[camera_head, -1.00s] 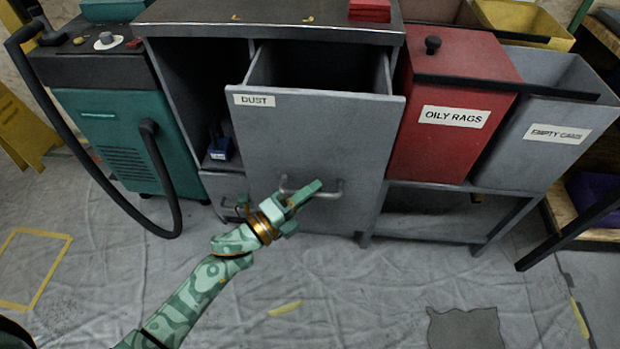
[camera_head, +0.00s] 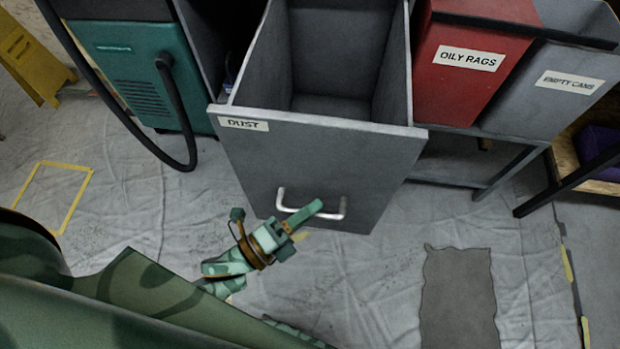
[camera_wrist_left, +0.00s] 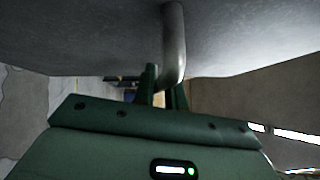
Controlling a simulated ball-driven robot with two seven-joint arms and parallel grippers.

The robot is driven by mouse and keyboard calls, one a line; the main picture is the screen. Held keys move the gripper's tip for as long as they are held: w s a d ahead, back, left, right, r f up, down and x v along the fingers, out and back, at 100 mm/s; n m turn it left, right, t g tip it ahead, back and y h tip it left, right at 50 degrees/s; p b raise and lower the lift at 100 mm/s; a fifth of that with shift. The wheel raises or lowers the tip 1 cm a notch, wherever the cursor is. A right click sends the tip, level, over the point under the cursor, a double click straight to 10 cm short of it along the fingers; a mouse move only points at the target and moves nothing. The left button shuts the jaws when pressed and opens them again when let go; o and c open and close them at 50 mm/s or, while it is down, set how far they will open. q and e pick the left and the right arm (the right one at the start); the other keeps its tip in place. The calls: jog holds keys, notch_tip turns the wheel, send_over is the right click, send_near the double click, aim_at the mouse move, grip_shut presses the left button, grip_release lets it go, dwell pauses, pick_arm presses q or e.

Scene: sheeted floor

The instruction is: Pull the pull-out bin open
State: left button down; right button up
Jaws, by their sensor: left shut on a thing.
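The pull-out bin (camera_head: 330,165) is a grey open-topped drawer with a DUST label on its front. It stands well out of its cabinet, and its empty-looking inside shows. A silver bar handle (camera_head: 342,208) sits low on its front; it also shows in the left wrist view (camera_wrist_left: 174,45). My left gripper (camera_head: 307,215) is at the handle, shut on its bar. In the left wrist view its dark green fingers (camera_wrist_left: 164,88) are on either side of the bar. My right gripper is not in view.
A red OILY RAGS bin (camera_head: 470,85) and a grey EMPTY CANS bin (camera_head: 548,100) stand to the right. A teal machine (camera_head: 135,70) with a black hose (camera_head: 178,115) is on the left. The sheeted floor in front is clear, with a dark patch (camera_head: 458,300).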

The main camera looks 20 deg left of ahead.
pick_arm(q)
jog(key=c, duration=1.5)
grip_release()
jog(key=shift+o, duration=0.2)
jog(key=shift+a, duration=0.1)
